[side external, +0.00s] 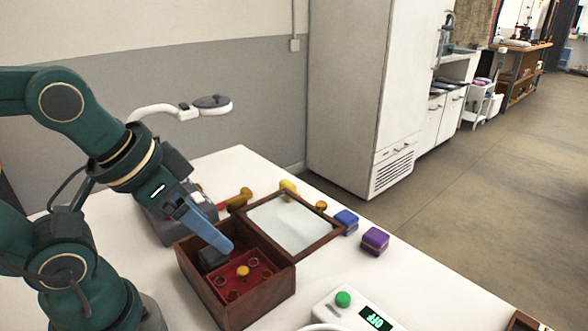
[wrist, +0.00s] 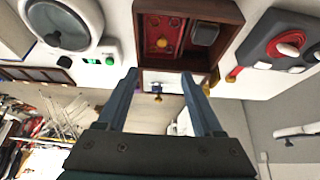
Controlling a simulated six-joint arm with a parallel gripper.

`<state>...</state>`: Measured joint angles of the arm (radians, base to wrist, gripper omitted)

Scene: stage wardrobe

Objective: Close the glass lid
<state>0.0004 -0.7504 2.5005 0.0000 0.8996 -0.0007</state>
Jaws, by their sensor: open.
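A wooden box (side external: 240,300) with a red interior stands on the white table. Its glass lid (side external: 290,222), a pane in a wooden frame, is open and leans back on the box's far right side. My gripper (side external: 224,246) is open and empty, with its blue fingers over the box opening, left of the lid, in the side view. In the wrist view the box (wrist: 228,14) is beyond the fingertips of my gripper (wrist: 160,74). The lid (wrist: 160,80) shows foreshortened between the fingers. Whether a finger touches the box or lid I cannot tell.
The box holds a yellow knob (side external: 242,271), several rings and a dark block. Blue (side external: 346,221) and purple (side external: 375,240) blocks stand right of the lid. A white device with a green button (side external: 343,298) stands in front. A grey machine (side external: 165,222) is behind my gripper.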

